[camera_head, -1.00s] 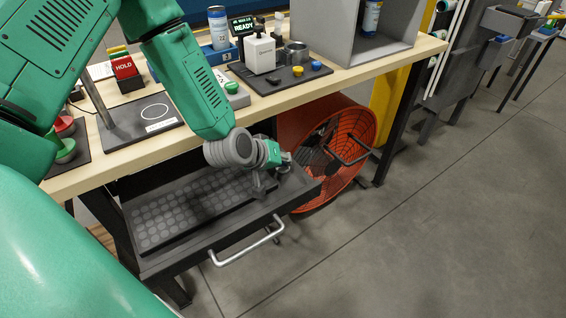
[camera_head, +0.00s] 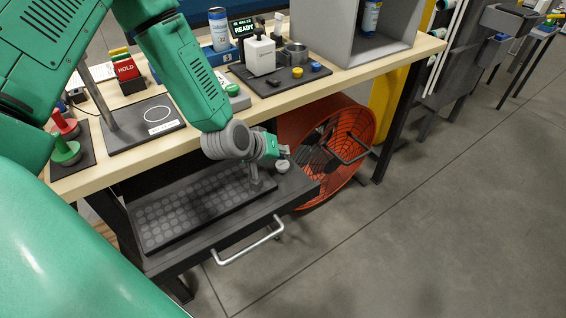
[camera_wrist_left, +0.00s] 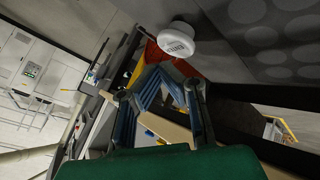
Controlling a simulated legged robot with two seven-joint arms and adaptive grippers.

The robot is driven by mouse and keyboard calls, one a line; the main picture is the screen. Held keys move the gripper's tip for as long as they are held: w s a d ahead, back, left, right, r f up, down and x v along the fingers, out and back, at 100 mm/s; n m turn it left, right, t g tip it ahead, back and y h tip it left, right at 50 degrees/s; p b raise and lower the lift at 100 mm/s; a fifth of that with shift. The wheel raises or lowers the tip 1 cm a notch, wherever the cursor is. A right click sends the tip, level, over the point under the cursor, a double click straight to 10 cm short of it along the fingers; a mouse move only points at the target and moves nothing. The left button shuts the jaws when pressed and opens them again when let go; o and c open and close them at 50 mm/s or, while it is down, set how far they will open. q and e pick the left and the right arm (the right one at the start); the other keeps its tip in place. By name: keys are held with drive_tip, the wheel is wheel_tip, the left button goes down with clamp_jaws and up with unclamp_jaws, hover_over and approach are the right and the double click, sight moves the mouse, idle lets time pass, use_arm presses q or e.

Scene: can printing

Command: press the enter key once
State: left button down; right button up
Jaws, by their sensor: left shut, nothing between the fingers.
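A dark pull-out drawer (camera_head: 196,240) under the bench holds a grey panel (camera_head: 160,238) with rows of round flat keys. A single raised white round key (camera_head: 282,167) stands at its right end. It also shows in the left wrist view (camera_wrist_left: 179,40), where its dark lettering is too small to read surely. My left gripper (camera_head: 257,184) is shut and empty, low over the panel, just left of the white key and apart from it. In the wrist view my left gripper's fingers (camera_wrist_left: 172,92) show below the key. My right gripper is not in view.
The wooden bench top (camera_head: 347,78) overhangs the back of the drawer. A silver drawer handle (camera_head: 248,243) sticks out in front. A red round fan (camera_head: 362,124) stands on the floor at right.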

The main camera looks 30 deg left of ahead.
sight(282, 165)
use_arm(q)
drive_tip(key=shift+r+p, duration=2)
drive_tip(key=shift+r, duration=0.5)
drive_tip(key=shift+f, duration=0.1)
